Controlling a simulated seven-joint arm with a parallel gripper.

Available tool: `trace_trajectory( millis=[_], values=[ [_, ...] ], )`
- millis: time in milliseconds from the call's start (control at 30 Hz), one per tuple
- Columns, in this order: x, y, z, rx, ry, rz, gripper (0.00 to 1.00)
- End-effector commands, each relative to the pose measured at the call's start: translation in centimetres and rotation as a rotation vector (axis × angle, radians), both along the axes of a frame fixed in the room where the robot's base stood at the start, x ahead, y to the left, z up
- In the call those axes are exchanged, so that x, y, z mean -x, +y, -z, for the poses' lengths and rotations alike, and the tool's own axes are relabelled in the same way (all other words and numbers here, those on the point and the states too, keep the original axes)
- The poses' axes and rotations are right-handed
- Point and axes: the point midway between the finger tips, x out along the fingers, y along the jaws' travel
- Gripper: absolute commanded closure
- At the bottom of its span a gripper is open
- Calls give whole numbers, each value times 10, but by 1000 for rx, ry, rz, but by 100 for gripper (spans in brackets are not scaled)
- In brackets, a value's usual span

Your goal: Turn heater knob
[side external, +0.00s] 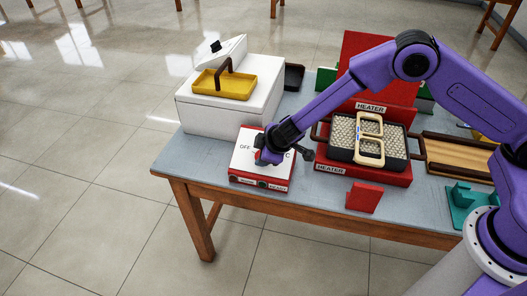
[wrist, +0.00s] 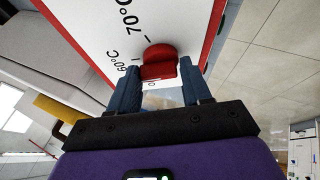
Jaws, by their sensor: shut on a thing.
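The heater control box has a white top face (side external: 246,143) and a red front side (side external: 258,184), and stands at the table's front left. Its face is marked "OFF" and with temperatures; "60°C" and "70°C" show in the wrist view. The red heater knob (wrist: 160,57) is on that face. My gripper (wrist: 163,80) is shut on the knob's grip, one finger on each side. In the side external view my gripper (side external: 266,157) is over the box and mostly hides the knob. The knob's exact pointing direction cannot be told.
The heater (side external: 336,172) holds a bead-filled tray (side external: 397,140) with cream eyeglass frames (side external: 369,125) on it. A white box (side external: 192,107) with a yellow tray (side external: 236,86) stands behind left. A red block (side external: 362,197) and a teal fixture (side external: 466,205) stand to the right.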

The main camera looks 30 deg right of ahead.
Motion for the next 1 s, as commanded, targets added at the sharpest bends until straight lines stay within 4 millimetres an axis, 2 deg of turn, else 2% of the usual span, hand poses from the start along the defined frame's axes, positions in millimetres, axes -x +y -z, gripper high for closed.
trace_trajectory(
  millis=[33,667,700,767,1000],
  values=[
    [-5,-3,-4,-6,-15,24,82],
    [-6,-5,-4,-19,-33,75,82],
    [-6,-5,-4,-20,-33,76,49],
    [-6,-5,-4,-20,-32,76,30],
    [-2,-3,-2,-20,-26,69,30]
  ],
)
